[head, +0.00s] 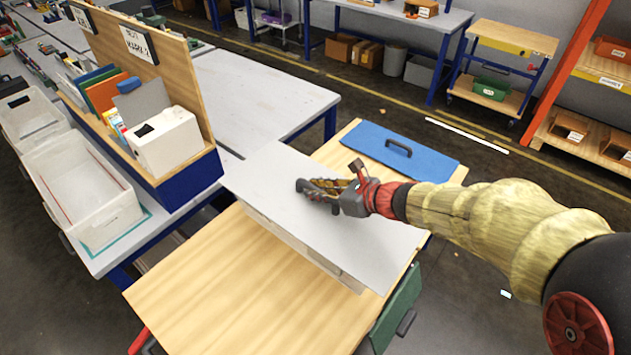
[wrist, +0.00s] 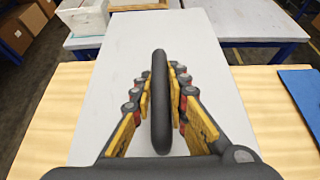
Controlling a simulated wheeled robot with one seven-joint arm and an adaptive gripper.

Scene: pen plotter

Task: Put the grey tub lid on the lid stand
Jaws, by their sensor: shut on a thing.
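The grey tub lid (head: 265,185) is a large flat panel with a dark bar handle, and it fills the middle of the wrist view (wrist: 110,100). My gripper (head: 325,188) is shut on that handle (wrist: 161,105), with yellow-padded fingers on both sides. The lid looks level above the wooden table (head: 215,290), its far left end beside the grey bench. A pale, low block-like support (head: 295,248) shows under its near edge and may be the lid stand; most of it is hidden. I cannot tell whether the lid touches it.
A blue panel (head: 365,140) with a black handle lies on the table's far side. Two open whitish tubs (head: 110,225) stand on the left bench. A wooden rack (head: 165,70) holding folders and a white box stands beside them. The near part of the table is clear.

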